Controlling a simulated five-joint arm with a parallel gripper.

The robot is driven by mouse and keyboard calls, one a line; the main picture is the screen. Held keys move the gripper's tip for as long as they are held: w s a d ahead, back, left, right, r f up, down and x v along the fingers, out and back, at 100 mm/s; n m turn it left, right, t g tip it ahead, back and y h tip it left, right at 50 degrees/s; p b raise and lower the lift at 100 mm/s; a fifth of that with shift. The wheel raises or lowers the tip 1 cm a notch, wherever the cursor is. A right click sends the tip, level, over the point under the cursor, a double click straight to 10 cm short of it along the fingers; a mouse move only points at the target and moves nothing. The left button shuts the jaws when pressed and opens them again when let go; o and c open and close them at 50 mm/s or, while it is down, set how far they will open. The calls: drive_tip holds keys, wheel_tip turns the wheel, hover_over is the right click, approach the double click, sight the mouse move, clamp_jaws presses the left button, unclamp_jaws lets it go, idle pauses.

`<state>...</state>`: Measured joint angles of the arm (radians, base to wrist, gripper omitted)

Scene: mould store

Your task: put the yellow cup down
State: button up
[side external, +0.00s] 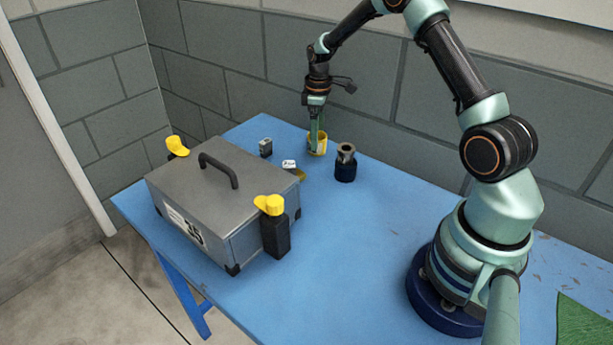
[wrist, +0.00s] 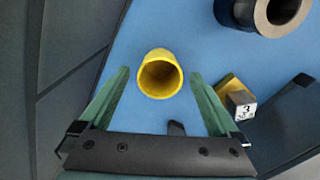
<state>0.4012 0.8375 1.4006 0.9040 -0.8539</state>
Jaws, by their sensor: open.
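The yellow cup (side external: 321,148) stands upright on the blue table (side external: 365,240) near its back edge. In the wrist view I look down into the open mouth of the cup (wrist: 160,75). My gripper (side external: 316,137) reaches down at the cup from above. In the wrist view my gripper (wrist: 159,76) is open, with one green finger to each side of the cup and a visible gap on both sides. The far finger is partly hidden in the side view.
A dark blue holder with a metal ring (side external: 345,163) stands right of the cup. A small labelled block with a yellow part (side external: 291,168) and a small grey block (side external: 265,147) stand nearby. A large grey case (side external: 215,185) fills the left. The table's middle front is clear.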

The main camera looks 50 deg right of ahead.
wheel_tip(320, 180, up, 11)
drive_tip(key=s+a+r+m+t, duration=0.2)
drive_tip(key=s+a+r, duration=0.4)
drive_tip(key=a+r, duration=0.4)
drive_tip(key=s+a+m+t, duration=0.3)
drive_tip(key=s+a, duration=0.6)
drive_tip(key=s, duration=0.2)
drive_tip(key=shift+s+a+r+t, duration=0.15)
drive_tip(key=shift+s+a+t, duration=0.1)
drive_tip(key=shift+t, duration=0.05)
idle(0.4)
